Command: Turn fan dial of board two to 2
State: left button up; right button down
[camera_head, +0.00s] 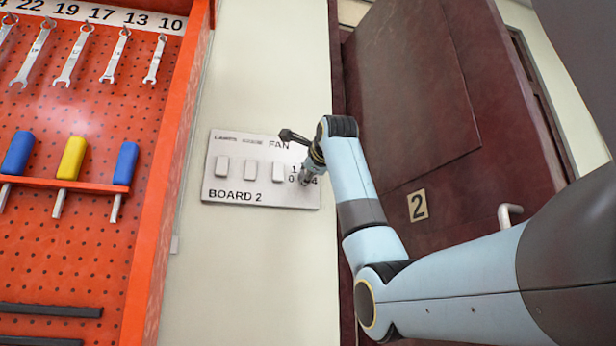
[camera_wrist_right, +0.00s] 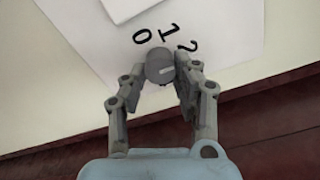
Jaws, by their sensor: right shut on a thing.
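Board two (camera_head: 230,188) is a pale plate on the wall, marked BOARD 2, with white switches and the word FAN at its right. My right gripper (camera_head: 306,178) is at the fan dial on the board's right side and hides most of it in the head view. In the right wrist view the round grey fan dial (camera_wrist_right: 158,64) sits between the fingertips of my right gripper (camera_wrist_right: 162,78), which is shut on it. The numbers 0, 1 and 2 show around the dial. My left gripper is not in view.
An orange pegboard (camera_head: 75,250) with hanging wrenches and blue and yellow handled tools stands left of the board. A dark red door (camera_head: 440,110) with a plate marked 2 (camera_head: 417,205) and a pale handle (camera_head: 509,213) is at the right.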

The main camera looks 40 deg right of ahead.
jog(key=shift+f, duration=0.1)
dwell(0.3)
jog(key=c, duration=1)
grip_release()
jog(key=v, duration=1.2)
